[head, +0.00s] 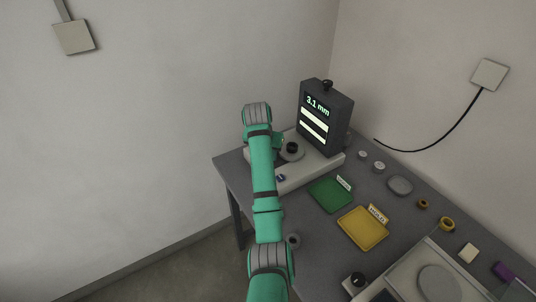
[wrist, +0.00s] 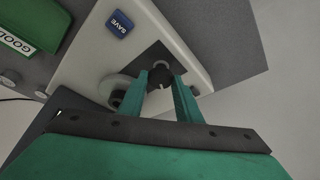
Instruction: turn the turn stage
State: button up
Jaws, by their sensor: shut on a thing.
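The pale measuring device (head: 313,172) stands on the far end of the table, with a dark display housing (head: 325,118) that reads 3.1 mm. A small dark knob (wrist: 160,72) with a light mark sits by a dark patch on the pale base (wrist: 95,64). My gripper (wrist: 160,84) is shut on this knob, one green finger on each side. Beside it is a grey disc (wrist: 112,84) with a dark round piece, partly behind a finger; the disc also shows in the head view (head: 294,155). In the head view my arm hides the gripped knob. I cannot tell which part is the turn stage.
A blue SAVE button (wrist: 119,23) is on the base. A green GOOD tray (head: 329,195) and a yellow tray (head: 362,229) lie in front of the device. Several small rings and discs lie to the right. Another pale device (head: 405,265) stands at the near right.

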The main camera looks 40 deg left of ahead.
jog(key=shift+m, duration=0.4)
jog(key=o, duration=1)
jog(key=shift+r, duration=0.1)
